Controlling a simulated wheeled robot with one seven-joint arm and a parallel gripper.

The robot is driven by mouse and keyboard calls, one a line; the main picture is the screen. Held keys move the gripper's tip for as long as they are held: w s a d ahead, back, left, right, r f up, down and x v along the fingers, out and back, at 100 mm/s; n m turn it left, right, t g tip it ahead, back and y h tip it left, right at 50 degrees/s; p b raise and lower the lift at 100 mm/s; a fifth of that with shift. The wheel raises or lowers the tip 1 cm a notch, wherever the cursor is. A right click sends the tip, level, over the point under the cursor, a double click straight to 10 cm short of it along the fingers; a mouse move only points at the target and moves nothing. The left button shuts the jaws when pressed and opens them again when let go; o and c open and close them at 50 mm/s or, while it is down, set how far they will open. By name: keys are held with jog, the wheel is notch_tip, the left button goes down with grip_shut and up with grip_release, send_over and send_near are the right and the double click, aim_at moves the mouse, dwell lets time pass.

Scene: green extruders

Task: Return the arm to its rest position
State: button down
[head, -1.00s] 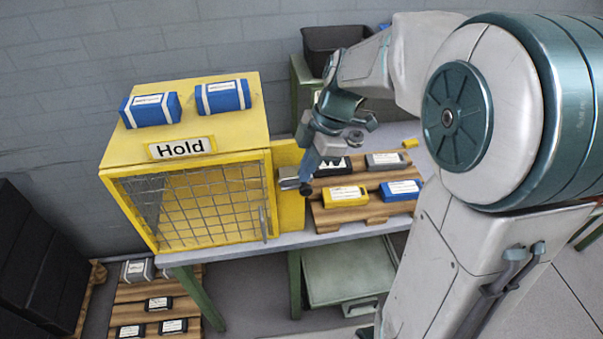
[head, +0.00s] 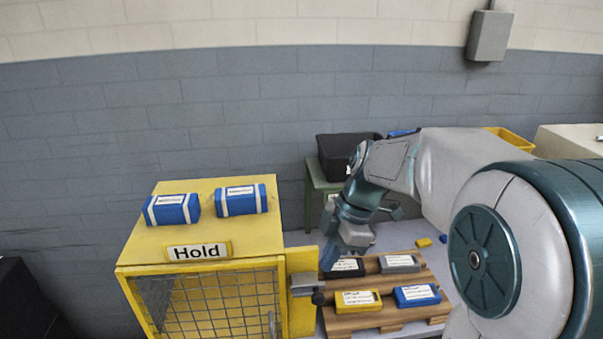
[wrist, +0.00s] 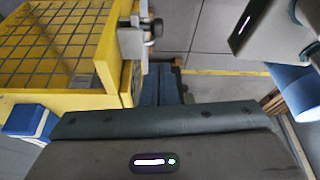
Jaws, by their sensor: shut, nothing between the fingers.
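My gripper (head: 327,262) is at the right front corner of the yellow cabinet (head: 140,250), beside the metal latch piece (head: 303,284). Its slim blue fingers point down and are shut, with nothing held. In the wrist view the fingers (wrist: 160,85) show close together, just right of the cabinet's yellow edge (wrist: 125,85). My arm is bent and reaches in from the right. The cabinet has a mesh front and a "Hold" sign (head: 198,250). The lower part of the cabinet is cut off in the head view.
Two blue boxes (head: 172,209) (head: 241,200) lie on the cabinet. A wooden pallet (head: 390,318) beside it bears black, grey, yellow and blue boxes. A black bin (head: 335,155) stands behind, by the wall. A yellow bin (head: 511,138) is at the back right.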

jog(key=s+d+m+t+h+b, duration=0.1)
jog(key=s+d+m+t+h, duration=0.1)
jog(key=s+m, duration=0.4)
jog(key=s+d+f+m+t+h, duration=0.1)
jog(key=s+m, duration=0.6)
jog(key=m, duration=0.7)
jog(key=shift+s+d+f+t+h+b, duration=0.15)
jog(key=shift+d+f+t+h+b, duration=0.3)
jog(key=shift+d+t, duration=0.65)
jog(key=shift+d+r+g, duration=0.15)
jog(key=shift+d+g, duration=0.15)
